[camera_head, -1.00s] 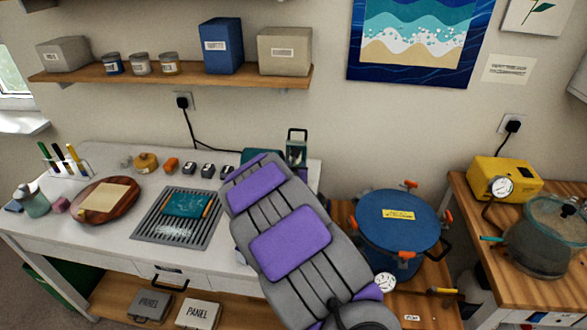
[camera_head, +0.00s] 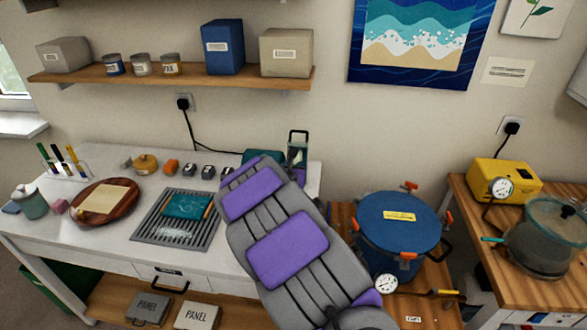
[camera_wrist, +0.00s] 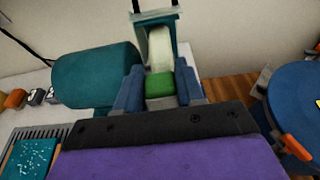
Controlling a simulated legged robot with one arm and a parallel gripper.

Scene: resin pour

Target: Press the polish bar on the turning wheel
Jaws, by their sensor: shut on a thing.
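The green polish bar (camera_wrist: 160,84) is between the two blue fingers of my gripper (camera_wrist: 159,88), which is shut on it. The pale wheel (camera_wrist: 160,48) stands straight beyond the bar, inside a teal guard (camera_wrist: 156,16). The bar's far end overlaps the lower part of the wheel in the wrist view; I cannot tell whether they touch. The teal motor housing (camera_wrist: 95,78) is just left of my gripper. In the head view the guard (camera_head: 298,138) shows above my arm, which hides my gripper and the bar.
A blue pressure pot (camera_head: 398,222) with orange clamps stands right of my arm. On the white bench to the left are a grey grate (camera_head: 150,226) with a teal panel (camera_head: 187,205) and a round wooden board (camera_head: 128,196). A shelf (camera_head: 190,74) hangs above.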

